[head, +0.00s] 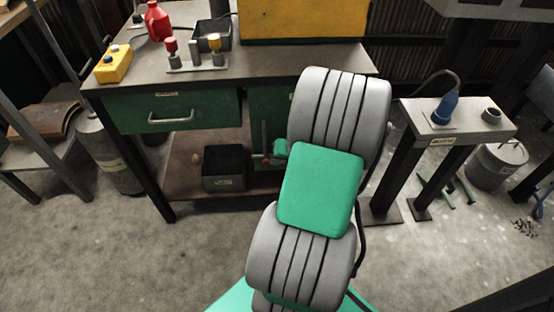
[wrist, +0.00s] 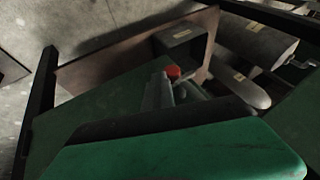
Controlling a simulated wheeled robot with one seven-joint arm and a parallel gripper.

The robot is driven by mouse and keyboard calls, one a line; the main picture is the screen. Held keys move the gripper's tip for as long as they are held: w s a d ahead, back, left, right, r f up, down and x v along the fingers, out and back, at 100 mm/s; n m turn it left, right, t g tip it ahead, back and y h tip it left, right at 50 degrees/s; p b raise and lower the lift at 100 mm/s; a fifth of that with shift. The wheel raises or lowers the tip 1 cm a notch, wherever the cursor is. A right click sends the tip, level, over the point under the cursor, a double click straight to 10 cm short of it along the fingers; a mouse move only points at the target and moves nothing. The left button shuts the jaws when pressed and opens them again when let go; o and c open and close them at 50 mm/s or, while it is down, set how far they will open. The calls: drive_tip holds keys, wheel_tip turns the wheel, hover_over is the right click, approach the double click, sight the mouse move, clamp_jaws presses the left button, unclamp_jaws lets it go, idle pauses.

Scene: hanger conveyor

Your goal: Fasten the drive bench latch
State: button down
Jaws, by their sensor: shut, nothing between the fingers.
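The drive bench (head: 220,75) is a dark-topped workbench with green drawer units in the head view. A red knob (wrist: 173,71), which looks like part of the latch, shows in the wrist view below the bench. My gripper (wrist: 163,84) shows as grey fingers, shut and empty, close beside the red knob. I cannot tell whether they touch it. In the head view my arm hides most of the gripper and the right part of the bench front. The latch's position, fastened or loose, cannot be made out.
A dark bin (head: 224,167) stands on the bench's lower shelf. A drawer handle (head: 171,119) sticks out at the left. A red bottle (head: 158,21) and a yellow control box (head: 114,64) stand on top. A narrow stand (head: 457,117) is at the right. The floor at front left is clear.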

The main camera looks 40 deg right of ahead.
drive_tip(key=s+d+r+p, duration=0.3)
drive_tip(key=s+r+p, duration=0.1)
drive_tip(key=s+r, duration=0.4)
drive_tip(key=shift+s+d+r, duration=0.15)
drive_tip(key=shift+s+r, duration=0.1)
drive_tip(key=shift+r, duration=0.2)
drive_tip(key=w+a+r+n+g+p, duration=0.2)
drive_tip(key=w+a+r+p, duration=0.1)
drive_tip(key=a+r+p, duration=0.65)
drive_tip(key=w+a+r+n+g+p, duration=0.1)
drive_tip(key=w+a+r+n+p, duration=0.25)
drive_tip(key=a+r+p, duration=0.6)
drive_tip(key=s+a+r+n+p, duration=0.1)
drive_tip(key=a+r+p, duration=0.3)
drive_tip(key=r, duration=0.5)
drive_tip(key=s+a+r+n+p, duration=0.1)
drive_tip(key=s+a+r+p, duration=0.2)
drive_tip(key=a+r, duration=0.5)
drive_tip(key=shift+s+r+g+h+p, duration=0.15)
drive_tip(key=shift+r+g+h+p, duration=0.25)
drive_tip(key=shift+r, duration=0.3)
drive_tip(key=shift+n, duration=0.25)
